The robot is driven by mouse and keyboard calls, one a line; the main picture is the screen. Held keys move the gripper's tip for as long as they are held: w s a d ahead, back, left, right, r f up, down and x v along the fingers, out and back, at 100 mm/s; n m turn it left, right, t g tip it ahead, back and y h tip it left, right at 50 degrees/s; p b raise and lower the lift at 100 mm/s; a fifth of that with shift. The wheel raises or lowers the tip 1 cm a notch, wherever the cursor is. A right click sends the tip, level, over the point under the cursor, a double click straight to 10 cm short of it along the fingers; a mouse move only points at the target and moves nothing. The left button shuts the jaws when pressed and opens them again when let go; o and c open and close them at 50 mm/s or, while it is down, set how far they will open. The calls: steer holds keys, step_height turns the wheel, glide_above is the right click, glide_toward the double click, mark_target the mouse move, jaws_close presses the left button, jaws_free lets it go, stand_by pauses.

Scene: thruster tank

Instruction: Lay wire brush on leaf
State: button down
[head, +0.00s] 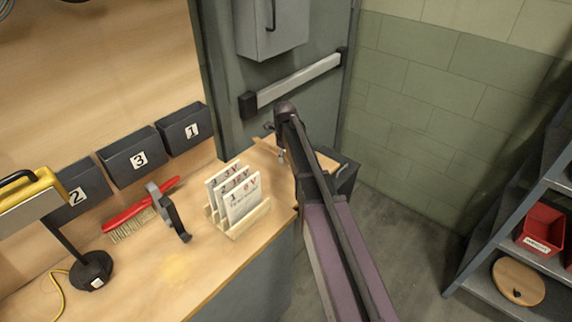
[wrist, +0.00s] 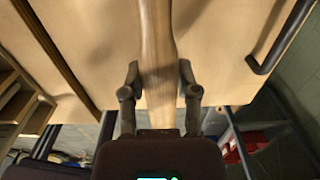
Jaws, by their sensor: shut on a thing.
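My gripper (wrist: 160,90) is shut on the wooden handle of the wire brush (wrist: 157,35), which runs up and out of the top of the wrist view. The brush's bristle end is not seen there. Behind the handle is a pale wooden surface, which looks like the leaf (wrist: 105,45), with a dark gap along its left side. I cannot tell whether the brush touches it. In the head view my gripper (head: 279,150) is at the far right end of the bench, mostly hidden by my arm. The leaf (head: 326,162) shows partly beside the arm.
A wooden card rack (head: 236,215) stands on the bench near my arm. A red-handled brush (head: 140,206), a dark clamp-like tool (head: 172,212) and a lamp base (head: 92,270) lie further left. A grey door with a push bar (head: 298,82) is behind. Shelves (head: 500,262) stand right.

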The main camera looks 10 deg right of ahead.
mark_target(285, 163)
steer(key=shift+s+f+b, duration=0.1)
steer(key=shift+f+b, duration=1.35)
steer(key=shift+f, duration=0.3)
steer(key=shift+f, duration=0.1)
steer(key=shift+c, duration=1.8)
jaws_free()
steer(key=shift+r, duration=0.2)
step_height(285, 163, up, 12)
steer(key=p, duration=1.2)
steer(key=shift+s, duration=0.1)
